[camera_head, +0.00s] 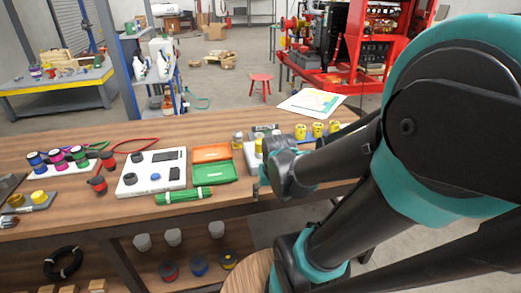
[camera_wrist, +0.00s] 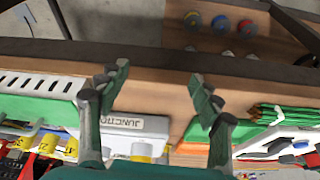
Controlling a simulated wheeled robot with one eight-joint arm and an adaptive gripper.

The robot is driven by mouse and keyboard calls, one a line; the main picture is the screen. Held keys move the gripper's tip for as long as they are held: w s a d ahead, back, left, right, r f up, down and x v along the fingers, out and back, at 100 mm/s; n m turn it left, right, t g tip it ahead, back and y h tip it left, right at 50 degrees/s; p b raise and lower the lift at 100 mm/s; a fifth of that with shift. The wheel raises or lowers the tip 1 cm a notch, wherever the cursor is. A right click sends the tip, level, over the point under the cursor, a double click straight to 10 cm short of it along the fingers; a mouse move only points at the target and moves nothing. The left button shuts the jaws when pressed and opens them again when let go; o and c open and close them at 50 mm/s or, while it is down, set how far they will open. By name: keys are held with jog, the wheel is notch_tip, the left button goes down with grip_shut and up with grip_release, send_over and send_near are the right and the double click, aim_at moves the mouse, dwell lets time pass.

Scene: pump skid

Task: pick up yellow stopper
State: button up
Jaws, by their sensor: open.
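Several small yellow pieces are in view, and I cannot tell for sure which is the stopper. Three yellow cylinders (camera_head: 317,129) stand in a row at the back right of the table; some also show in the wrist view (camera_wrist: 72,147). A yellow piece (camera_head: 259,144) stands beside my arm, and a yellow piece (camera_wrist: 142,150) shows at the edge of the white JUNCTION box (camera_wrist: 125,122). Another yellow piece (camera_head: 39,196) sits on a grey plate at the far left. My gripper (camera_wrist: 155,92) is open and empty, over the table's front edge.
Orange (camera_head: 211,153) and green (camera_head: 214,173) trays lie left of my gripper, with green sticks (camera_head: 184,195) in front. A white panel (camera_head: 150,184) with dark parts is further left. A lower shelf (camera_wrist: 235,28) holds coloured knobs. Bare wood lies between my fingers.

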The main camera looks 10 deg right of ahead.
jog(key=w+a+r+m+g+h, duration=0.2)
jog(key=w+r+m, duration=0.5)
jog(key=w+r, duration=0.45)
jog(key=m+g+h, duration=0.1)
jog(key=m+h, duration=0.1)
jog(key=m, duration=0.5)
send_near(259, 141)
jog(key=x, duration=0.5)
jog(key=shift+s+a+f, duration=0.1)
jog(key=shift+s+f, duration=0.15)
jog(key=shift+w+d+x, duration=0.1)
jog(key=shift+x, duration=1.25)
jog(key=shift+w+d+x, duration=0.1)
jog(key=shift+w+x, duration=0.05)
jog(key=shift+x, duration=1.2)
jog(key=shift+r, duration=0.1)
jog(key=shift+c, duration=0.5)
jog(key=c, duration=1.3)
